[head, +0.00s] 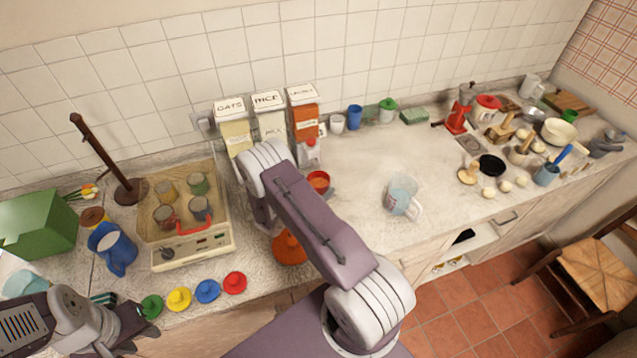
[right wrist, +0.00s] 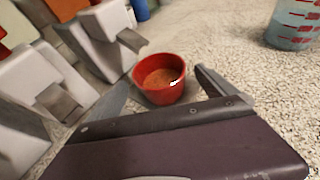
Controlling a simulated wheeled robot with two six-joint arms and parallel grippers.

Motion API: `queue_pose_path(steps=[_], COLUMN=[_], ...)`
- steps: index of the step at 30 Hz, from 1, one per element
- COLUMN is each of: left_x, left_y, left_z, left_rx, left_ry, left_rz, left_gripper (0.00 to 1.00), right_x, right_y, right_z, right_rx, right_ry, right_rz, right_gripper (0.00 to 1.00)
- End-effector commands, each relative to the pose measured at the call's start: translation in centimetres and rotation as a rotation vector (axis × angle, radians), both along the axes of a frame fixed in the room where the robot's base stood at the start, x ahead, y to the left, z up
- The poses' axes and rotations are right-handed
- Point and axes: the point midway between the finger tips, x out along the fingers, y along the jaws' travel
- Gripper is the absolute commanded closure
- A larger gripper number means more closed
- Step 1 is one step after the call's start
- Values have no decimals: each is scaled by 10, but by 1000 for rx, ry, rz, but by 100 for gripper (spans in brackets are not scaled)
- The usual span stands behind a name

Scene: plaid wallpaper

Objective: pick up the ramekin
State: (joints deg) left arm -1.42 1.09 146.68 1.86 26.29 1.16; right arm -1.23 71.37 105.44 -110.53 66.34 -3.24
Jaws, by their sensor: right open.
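The ramekin (head: 319,182) is a small red bowl with orange-brown contents, upright on the counter just right of my right arm. In the right wrist view the ramekin (right wrist: 160,88) stands between and just beyond the fingertips of my right gripper (right wrist: 162,79). That gripper is open, with one finger on either side of the bowl's near part and nothing held. In the head view my right arm's links hide this gripper. My left gripper (head: 138,322) is at the lower left, near the counter's front edge; its jaw opening is unclear.
Canisters (head: 271,118) stand behind the ramekin, with a small red-topped jar (head: 309,154) close to it. A measuring jug (head: 401,196) stands to the right with bare counter between. An orange object (head: 289,249) lies partly under my arm. A stove-like box (head: 190,245) is left.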

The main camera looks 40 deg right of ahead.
Motion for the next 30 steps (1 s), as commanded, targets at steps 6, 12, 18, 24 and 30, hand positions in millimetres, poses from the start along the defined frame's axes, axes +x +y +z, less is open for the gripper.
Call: queue_pose_path(steps=[6, 12, 18, 24, 30], left_x=[0, 0, 0, 0, 0], left_y=[0, 0, 0, 0, 0], left_z=[10, 9, 9, 9, 8], left_rx=[0, 0, 0, 0, 0], left_ry=[0, 0, 0, 0, 0], left_rz=[0, 0, 0, 0, 0], left_gripper=[64, 64, 64, 64, 64], right_x=[10, 11, 11, 11, 11], right_y=[-26, -26, -26, -26, -26], right_z=[-10, -12, -11, -11, -10], right_rx=[-1, 0, 0, -1, -1], right_ry=[-1, 0, 0, -1, -1], right_rz=[-2, -1, -1, -1, -1], right_gripper=[4, 4, 57, 82, 82])
